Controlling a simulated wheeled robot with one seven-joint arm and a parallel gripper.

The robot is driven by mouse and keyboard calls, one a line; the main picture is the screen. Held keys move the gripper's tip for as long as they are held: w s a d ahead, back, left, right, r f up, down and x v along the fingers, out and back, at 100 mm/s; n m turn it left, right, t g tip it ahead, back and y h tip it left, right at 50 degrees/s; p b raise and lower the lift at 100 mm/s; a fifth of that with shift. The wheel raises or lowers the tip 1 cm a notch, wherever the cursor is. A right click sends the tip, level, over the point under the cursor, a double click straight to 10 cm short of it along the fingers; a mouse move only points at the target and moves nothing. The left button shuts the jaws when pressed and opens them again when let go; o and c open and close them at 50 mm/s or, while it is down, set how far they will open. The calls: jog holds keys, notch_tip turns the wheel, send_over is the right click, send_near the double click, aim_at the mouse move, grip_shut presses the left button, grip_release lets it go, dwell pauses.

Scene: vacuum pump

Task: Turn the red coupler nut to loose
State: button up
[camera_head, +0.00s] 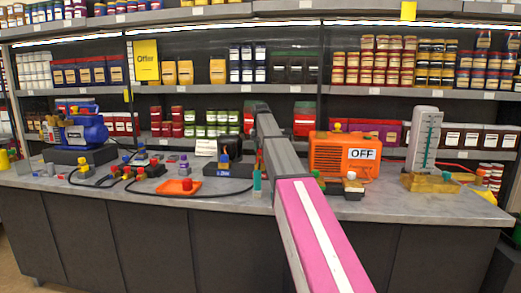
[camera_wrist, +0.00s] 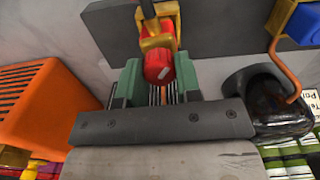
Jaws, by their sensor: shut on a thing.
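In the wrist view, the red coupler nut (camera_wrist: 159,67) has a pale mark on its face and sits on a yellow fitting (camera_wrist: 160,28) against a dark grey base. My gripper (camera_wrist: 158,74) has its green fingers on either side of the nut and is shut on it. The fingers' contact faces are partly hidden. In the head view, my pink and grey arm reaches over the bench and hides the nut. A green piece (camera_head: 257,183) beside the arm may be a finger of my gripper.
An orange box marked OFF (camera_head: 343,155) stands close to the right of the arm; it also shows in the wrist view (camera_wrist: 45,100). A blue pump (camera_head: 85,130), hoses and a gauge (camera_head: 424,140) share the bench. Stocked shelves are behind. The bench's front strip is mostly clear.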

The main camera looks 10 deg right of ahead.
jog(key=shift+n, duration=3.9)
jog(key=o, duration=0.9)
jog(key=shift+o, duration=0.2)
jog(key=shift+r, duration=3.8)
